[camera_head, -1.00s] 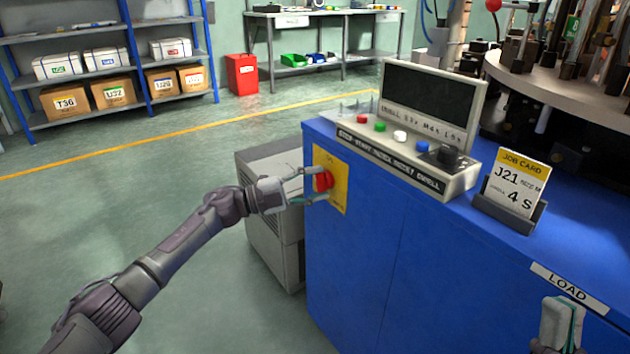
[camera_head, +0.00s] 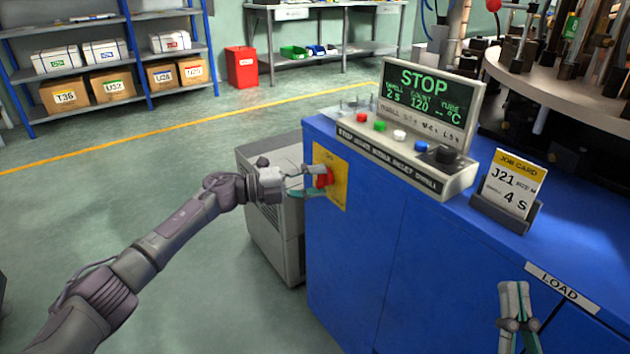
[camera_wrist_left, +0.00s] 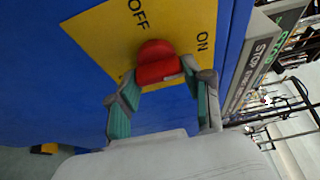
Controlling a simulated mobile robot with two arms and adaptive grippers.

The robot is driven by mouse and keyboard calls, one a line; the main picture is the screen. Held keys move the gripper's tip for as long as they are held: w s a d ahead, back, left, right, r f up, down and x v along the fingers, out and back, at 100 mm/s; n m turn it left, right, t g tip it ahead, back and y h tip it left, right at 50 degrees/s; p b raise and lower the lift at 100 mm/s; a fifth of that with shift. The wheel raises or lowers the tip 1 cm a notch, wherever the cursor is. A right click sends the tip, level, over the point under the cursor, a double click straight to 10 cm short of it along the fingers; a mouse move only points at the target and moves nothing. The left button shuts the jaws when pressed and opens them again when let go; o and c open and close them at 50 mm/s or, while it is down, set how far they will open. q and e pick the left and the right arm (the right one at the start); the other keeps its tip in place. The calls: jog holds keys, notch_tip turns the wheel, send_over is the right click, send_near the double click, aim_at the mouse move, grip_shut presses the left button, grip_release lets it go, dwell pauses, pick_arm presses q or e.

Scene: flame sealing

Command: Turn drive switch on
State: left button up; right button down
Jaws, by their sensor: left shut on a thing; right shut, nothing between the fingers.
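The drive switch is a red rotary knob (camera_head: 323,178) on a yellow plate (camera_head: 341,190) on the blue cabinet's side. The left wrist view shows the knob (camera_wrist_left: 157,66) close up, with OFF and ON printed on the plate (camera_wrist_left: 180,15). My left gripper (camera_head: 318,182) is shut on the knob, a finger on either side; it also shows in the left wrist view (camera_wrist_left: 160,82). The panel screen (camera_head: 428,92) is lit and reads STOP, with dwell, count and tube readings. My right gripper (camera_head: 515,290) is shut and empty in front of the cabinet by the LOAD label.
The control panel (camera_head: 400,160) carries red, green, white and blue buttons and a black knob. A job card (camera_head: 513,183) reading J21 and 4 S stands on the blue cabinet (camera_head: 370,250). A grey box unit (camera_head: 268,225) stands close behind my left gripper.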

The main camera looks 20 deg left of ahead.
pick_arm(q)
jog(key=shift+f, duration=0.1)
jog(key=o, duration=1.2)
jog(key=shift+c, duration=0.2)
jog(key=v, duration=1.2)
